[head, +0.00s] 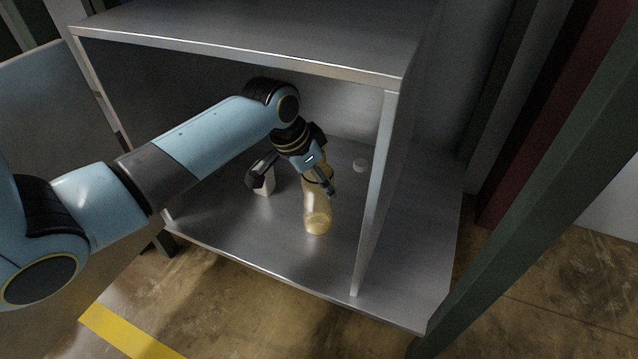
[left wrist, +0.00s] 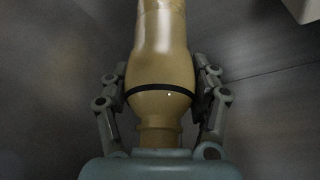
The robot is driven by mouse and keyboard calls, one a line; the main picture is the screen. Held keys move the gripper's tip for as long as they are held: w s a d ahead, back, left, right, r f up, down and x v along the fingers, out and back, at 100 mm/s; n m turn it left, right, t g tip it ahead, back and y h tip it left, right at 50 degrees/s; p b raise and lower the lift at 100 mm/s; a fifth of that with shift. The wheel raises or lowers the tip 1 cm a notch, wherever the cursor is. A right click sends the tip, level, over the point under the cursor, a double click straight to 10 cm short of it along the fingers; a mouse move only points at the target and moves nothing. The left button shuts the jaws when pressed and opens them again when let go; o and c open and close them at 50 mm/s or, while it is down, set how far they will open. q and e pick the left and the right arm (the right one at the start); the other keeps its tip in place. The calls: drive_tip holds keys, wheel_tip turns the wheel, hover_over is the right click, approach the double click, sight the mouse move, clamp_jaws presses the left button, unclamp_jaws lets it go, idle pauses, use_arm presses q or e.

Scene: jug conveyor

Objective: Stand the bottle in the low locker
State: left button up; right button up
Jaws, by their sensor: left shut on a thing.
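The bottle (head: 317,217) is pale yellow, and its lower part shows below my left gripper (head: 322,177) in the head view. It is inside the low locker (head: 250,225), a grey metal box with an open front, with its base at or just above the locker floor. I cannot tell whether it touches. In the left wrist view, the bottle (left wrist: 161,60) has a dark band and sits between both fingers of my left gripper (left wrist: 160,92), which is shut on it. My right gripper is not in view.
The locker's right front edge (head: 375,200) is close to the bottle. A grey panel (head: 50,105) is at far left.

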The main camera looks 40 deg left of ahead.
use_arm(q)
drive_tip(key=shift+f, duration=0.1)
idle(0.3)
drive_tip(key=o, duration=1.1)
drive_tip(key=shift+f, duration=0.1)
